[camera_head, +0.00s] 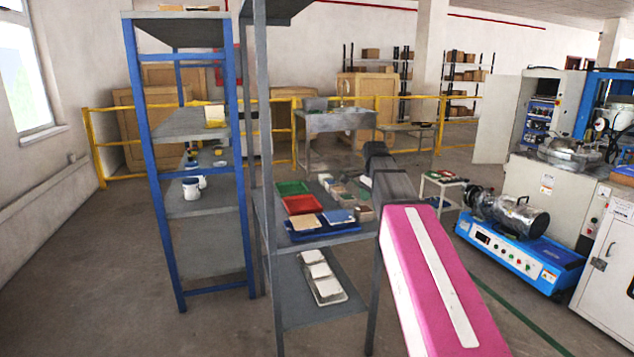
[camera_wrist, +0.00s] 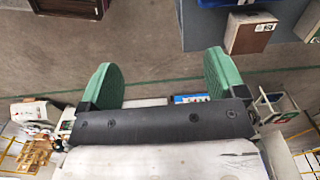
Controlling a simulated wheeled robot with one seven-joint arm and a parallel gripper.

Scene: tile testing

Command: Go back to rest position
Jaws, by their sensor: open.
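My gripper (camera_wrist: 160,68) shows in the wrist view with its two green fingers spread wide apart. In the head view my pink and dark arm reaches forward over the right side of the grey shelf unit (camera_head: 348,239). My gripper's fingers cannot be made out there.
The grey shelf holds a green tray (camera_head: 292,188), a red tray (camera_head: 302,204) and a blue tray (camera_head: 322,236) with tiles. A blue-framed rack (camera_head: 147,150) stands left. A blue machine (camera_head: 520,255) stands right. In the wrist view, a brown box (camera_wrist: 248,36) is upper right.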

